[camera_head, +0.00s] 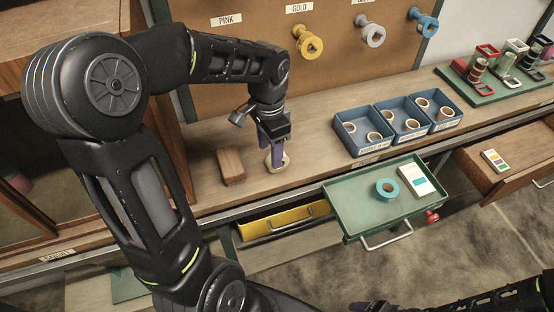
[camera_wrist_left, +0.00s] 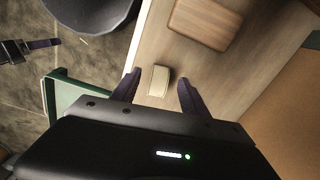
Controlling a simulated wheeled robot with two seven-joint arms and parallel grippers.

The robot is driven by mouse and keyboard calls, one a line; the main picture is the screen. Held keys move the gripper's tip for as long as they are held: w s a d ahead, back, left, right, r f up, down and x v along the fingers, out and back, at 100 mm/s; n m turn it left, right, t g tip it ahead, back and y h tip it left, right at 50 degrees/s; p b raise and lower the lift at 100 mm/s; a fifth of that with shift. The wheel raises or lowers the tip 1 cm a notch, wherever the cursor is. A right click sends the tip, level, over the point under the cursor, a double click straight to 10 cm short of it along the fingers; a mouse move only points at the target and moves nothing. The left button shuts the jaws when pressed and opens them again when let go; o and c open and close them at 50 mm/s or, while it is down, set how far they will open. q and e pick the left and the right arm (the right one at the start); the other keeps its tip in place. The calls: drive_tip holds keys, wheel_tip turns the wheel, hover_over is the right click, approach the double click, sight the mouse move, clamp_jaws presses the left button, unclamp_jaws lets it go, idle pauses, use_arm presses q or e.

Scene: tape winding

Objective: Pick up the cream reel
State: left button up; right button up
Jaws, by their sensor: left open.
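The cream reel (camera_head: 283,163) stands on the wooden bench, partly hidden by my left gripper in the head view. My left gripper (camera_head: 271,147) points down at it with dark purple fingers. In the left wrist view, the reel (camera_wrist_left: 158,80) shows between the two spread fingertips of my left gripper (camera_wrist_left: 158,77), with gaps on both sides. The jaws are open; whether either finger touches the reel I cannot tell. A dark purple finger at the left edge of the wrist view seems to be my right gripper (camera_wrist_left: 40,44); its opening is unclear.
A wooden block (camera_head: 231,167) lies just left of the reel. Blue bins (camera_head: 363,149) with small reels stand to the right. A green tray (camera_head: 345,214) holds a teal tape roll (camera_head: 386,189) and a card (camera_head: 416,180). A yellow drawer (camera_head: 285,219) is partly open below.

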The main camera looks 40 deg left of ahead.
use_arm(q)
wheel_tip(320, 180, down, 5)
drive_tip(key=shift+w+f, duration=0.1)
drive_tip(key=shift+w, duration=0.05)
drive_tip(key=shift+c, duration=0.3)
idle(0.4)
clamp_jaws()
idle(0.3)
